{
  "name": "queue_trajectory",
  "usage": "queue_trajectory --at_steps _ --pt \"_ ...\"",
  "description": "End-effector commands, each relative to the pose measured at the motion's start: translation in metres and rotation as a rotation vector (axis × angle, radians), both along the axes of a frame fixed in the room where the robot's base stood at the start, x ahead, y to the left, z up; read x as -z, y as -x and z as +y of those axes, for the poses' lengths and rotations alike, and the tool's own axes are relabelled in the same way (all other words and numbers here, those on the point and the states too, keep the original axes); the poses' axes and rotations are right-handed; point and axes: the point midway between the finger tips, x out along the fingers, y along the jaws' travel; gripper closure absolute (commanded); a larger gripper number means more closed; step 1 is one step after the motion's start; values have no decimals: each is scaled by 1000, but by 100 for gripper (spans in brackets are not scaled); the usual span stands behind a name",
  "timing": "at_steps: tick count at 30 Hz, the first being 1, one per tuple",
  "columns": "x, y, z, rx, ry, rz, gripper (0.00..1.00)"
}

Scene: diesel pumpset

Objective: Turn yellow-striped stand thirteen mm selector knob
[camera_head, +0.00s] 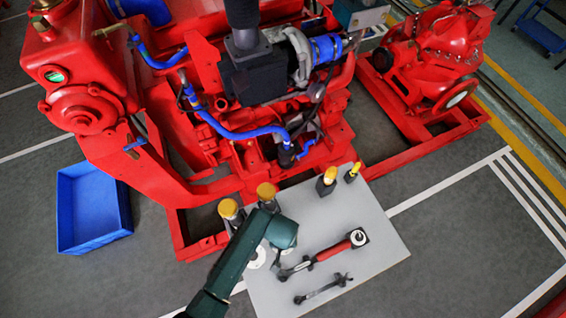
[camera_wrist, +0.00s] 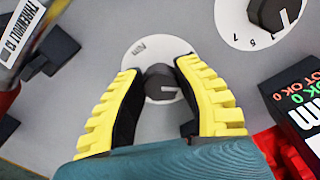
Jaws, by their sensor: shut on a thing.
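A dark round selector knob (camera_wrist: 161,83) with a pale pointer mark sits on a white dial disc (camera_wrist: 146,48) on the light grey stand top (camera_wrist: 100,25). My gripper (camera_wrist: 158,68) has yellow ribbed fingers with black pads. In the wrist view the fingers are closed in on both sides of the knob, gripping it. The dial's lower part is hidden by my gripper. In the head view my teal wrist is over the left part of the light grey stand (camera_head: 375,235), and it hides the fingers and the knob.
A second dark knob (camera_wrist: 270,13) on a numbered white dial is at upper right. A silver labelled object (camera_wrist: 15,35) ending in "13" is at left. A black "OK / NOT OK" display (camera_wrist: 298,100) is close at right. A red-handled wrench (camera_head: 325,252) lies on the stand.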

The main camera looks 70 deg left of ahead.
Motion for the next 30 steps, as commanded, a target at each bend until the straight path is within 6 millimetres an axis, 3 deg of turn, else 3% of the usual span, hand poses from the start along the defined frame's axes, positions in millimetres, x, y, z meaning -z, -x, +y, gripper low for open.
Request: queue_trajectory --at_steps 30 --pt "1 5 1 875 4 4 100"
